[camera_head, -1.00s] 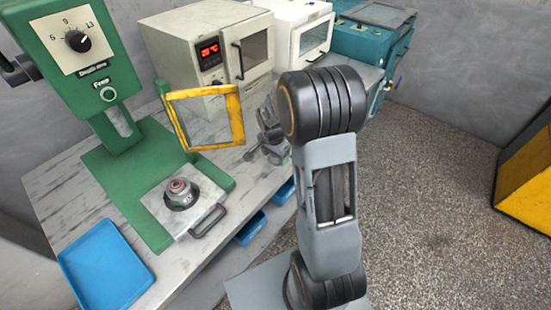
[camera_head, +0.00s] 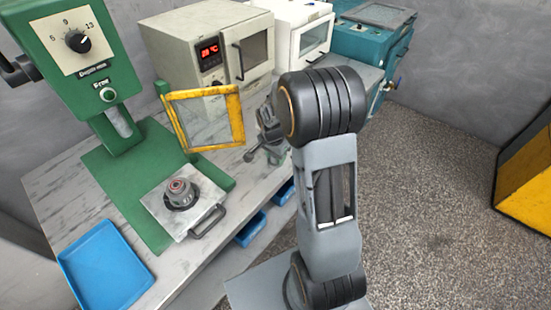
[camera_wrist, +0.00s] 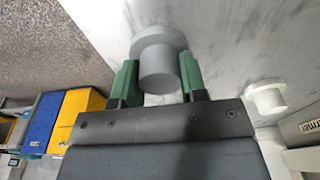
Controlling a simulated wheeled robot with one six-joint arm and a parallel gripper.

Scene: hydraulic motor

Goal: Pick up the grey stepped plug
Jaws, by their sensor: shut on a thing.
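The grey stepped plug (camera_wrist: 158,40) shows in the wrist view, with a wide round flange and a narrower round body. My gripper (camera_wrist: 158,82) has its two green fingers on either side of the narrower body and is shut on it. Whether the plug touches the pale surface behind it, I cannot tell. In the head view my wrist is beside the workbench, partly behind my arm, and the plug cannot be made out there.
A second, paler stepped part (camera_wrist: 266,98) stands to the right in the wrist view. In the head view are a green press (camera_head: 75,50), a metal plate (camera_head: 160,208) bearing a motor part (camera_head: 180,192), a blue tray (camera_head: 105,268), a yellow-framed guard (camera_head: 238,118) and a beige oven (camera_head: 165,40).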

